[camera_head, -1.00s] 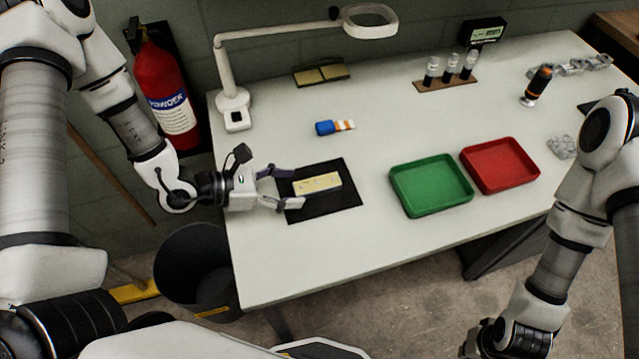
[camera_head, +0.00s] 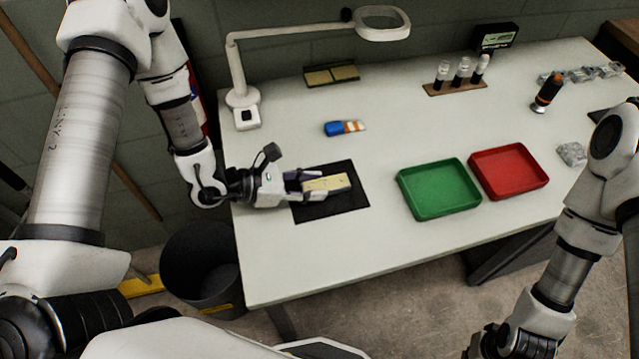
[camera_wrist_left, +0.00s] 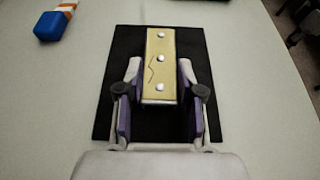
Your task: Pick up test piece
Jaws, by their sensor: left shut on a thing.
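The test piece (camera_head: 334,183) is a pale yellow bar lying on a black mat (camera_head: 344,207) at the left of the table. In the left wrist view the test piece (camera_wrist_left: 160,62) shows several white round rivets and a thin dark crack-like line. My left gripper (camera_head: 312,187) is shut on its near end, with one finger on each side; the fingers also show in the left wrist view (camera_wrist_left: 160,100). The piece appears to be at mat level; I cannot tell if it is lifted. My right gripper (camera_head: 500,345) is low at the bottom right, off the table, its fingers not clearly visible.
A green tray (camera_head: 468,207) and a red tray (camera_head: 541,187) stand right of the mat, empty. A blue-orange-white item (camera_head: 343,128) lies behind it. A magnifier lamp (camera_head: 242,103) stands at back left. A black bin (camera_head: 200,275) is on the floor.

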